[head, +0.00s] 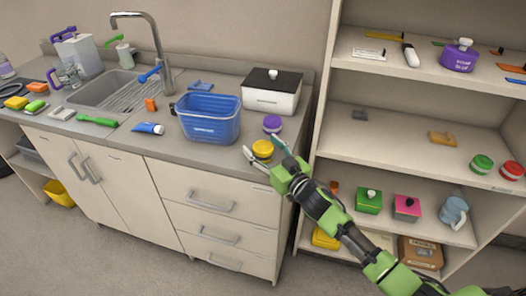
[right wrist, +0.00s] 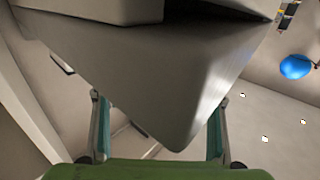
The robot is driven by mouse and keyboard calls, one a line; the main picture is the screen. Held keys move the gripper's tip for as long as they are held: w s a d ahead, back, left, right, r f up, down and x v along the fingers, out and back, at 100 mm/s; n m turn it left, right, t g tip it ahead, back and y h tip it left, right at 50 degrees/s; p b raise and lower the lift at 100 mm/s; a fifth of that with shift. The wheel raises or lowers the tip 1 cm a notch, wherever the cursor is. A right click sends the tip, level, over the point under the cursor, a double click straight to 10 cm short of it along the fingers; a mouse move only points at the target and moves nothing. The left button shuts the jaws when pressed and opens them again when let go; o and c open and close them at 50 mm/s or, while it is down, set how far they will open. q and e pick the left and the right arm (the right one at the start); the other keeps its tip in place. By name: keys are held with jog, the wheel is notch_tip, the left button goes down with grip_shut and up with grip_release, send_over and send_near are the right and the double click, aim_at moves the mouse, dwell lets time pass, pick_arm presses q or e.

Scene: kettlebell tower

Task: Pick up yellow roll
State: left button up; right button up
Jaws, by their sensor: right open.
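The yellow roll (head: 262,149) sits at the front right of the grey counter, just in front of a purple roll (head: 272,124). My green right gripper (head: 261,146) reaches in from the lower right. Its two fingers are spread, and in the head view they appear on either side of the yellow roll. I cannot tell whether they touch it. In the right wrist view the fingers (right wrist: 158,125) are apart, with a large grey pointed corner showing between them. The yellow roll cannot be made out there. My left gripper is not in view.
A blue basin (head: 208,128) and a white box with a black lid (head: 271,98) stand behind and left of the roll. The sink (head: 108,91) is farther left. An open shelf unit (head: 395,150) with several items stands on the right.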

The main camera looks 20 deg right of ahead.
jog(key=c, duration=1.2)
jog(key=shift+r, duration=0.65)
jog(key=s+a+r+b, duration=0.1)
jog(key=s+r, duration=1)
jog(key=s, duration=0.3)
jog(key=shift+a+r, duration=0.35)
jog(key=shift+r, duration=0.05)
